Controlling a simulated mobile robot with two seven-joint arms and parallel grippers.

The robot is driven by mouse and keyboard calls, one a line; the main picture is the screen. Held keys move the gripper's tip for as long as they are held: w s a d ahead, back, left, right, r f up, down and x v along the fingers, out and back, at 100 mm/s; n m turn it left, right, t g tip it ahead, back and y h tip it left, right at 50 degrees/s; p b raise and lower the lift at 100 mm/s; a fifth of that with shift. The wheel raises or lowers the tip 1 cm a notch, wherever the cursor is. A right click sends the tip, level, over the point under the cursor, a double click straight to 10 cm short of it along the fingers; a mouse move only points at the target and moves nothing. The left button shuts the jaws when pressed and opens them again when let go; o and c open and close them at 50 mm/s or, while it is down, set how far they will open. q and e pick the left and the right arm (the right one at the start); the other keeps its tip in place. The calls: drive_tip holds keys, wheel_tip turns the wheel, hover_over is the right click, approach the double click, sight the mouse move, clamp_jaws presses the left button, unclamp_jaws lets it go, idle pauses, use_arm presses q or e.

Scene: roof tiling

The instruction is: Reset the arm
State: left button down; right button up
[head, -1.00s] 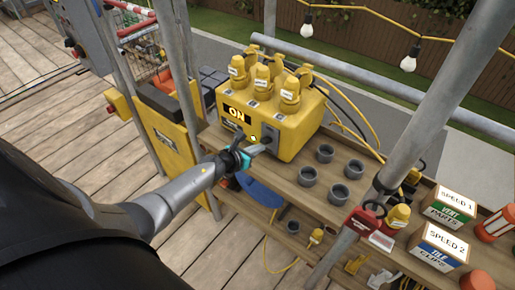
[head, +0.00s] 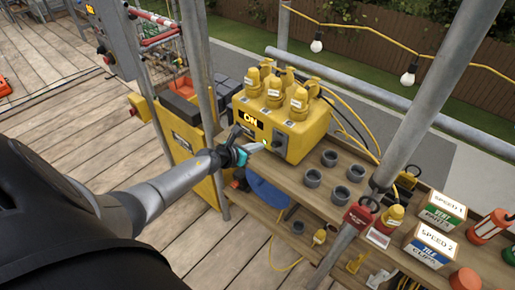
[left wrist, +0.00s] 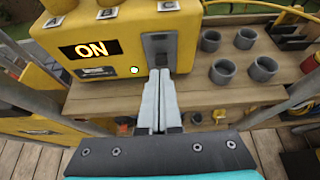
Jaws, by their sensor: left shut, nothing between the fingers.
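My left gripper (head: 256,147) reaches in from the left in the head view. Its fingers are shut and empty, close in front of the yellow power box (head: 283,125). In the left wrist view the shut fingers (left wrist: 159,85) point at the grey switch plate (left wrist: 158,47) on the box's front; whether they touch it I cannot tell. The box shows a lit "ON" sign (left wrist: 84,49) and carries several yellow plugs on top. A small glowing dot (left wrist: 134,70) shows low on its front. My right gripper is not in view.
Several grey cups (head: 330,158) stand on the wooden shelf right of the box. Scaffold poles (head: 410,95) rise close by. A yellow cabinet (head: 180,140) stands left. Labelled boxes (head: 431,245) sit at the right. The plank floor (head: 60,120) at left is mostly open.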

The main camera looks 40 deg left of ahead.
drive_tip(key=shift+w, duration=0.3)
use_arm(q)
drive_tip(key=s+d+f+n+g+y+b, duration=0.1)
drive_tip(key=s+d+f+n+b, duration=0.15)
drive_tip(key=s+f+n, duration=0.55)
drive_tip(key=s+d+f+n+g+b, duration=0.15)
drive_tip(key=s+f+n+b, duration=0.3)
drive_tip(key=f, duration=0.75)
drive_tip(key=s+d+f+n+g+y+b, duration=0.1)
drive_tip(key=s+d+f+n+g+b, duration=0.1)
drive_tip(key=s+f+n, duration=0.65)
drive_tip(key=s+d+f+n+g+b, duration=0.2)
drive_tip(key=s+d+f+n, duration=0.1)
drive_tip(key=s+f, duration=0.3)
drive_tip(key=s+d+f+n+g+b, duration=0.2)
drive_tip(key=s+d+f+n, duration=0.2)
drive_tip(key=s, duration=0.7)
drive_tip(key=s+d+f+n+g+h+b, duration=0.1)
drive_tip(key=s+d+f+n+g+b, duration=0.2)
drive_tip(key=s+f+n, duration=0.3)
drive_tip(key=s+d+f, duration=0.1)
drive_tip(key=s, duration=0.2)
drive_tip(key=shift+d+f, duration=0.2)
drive_tip(key=shift+f, duration=0.2)
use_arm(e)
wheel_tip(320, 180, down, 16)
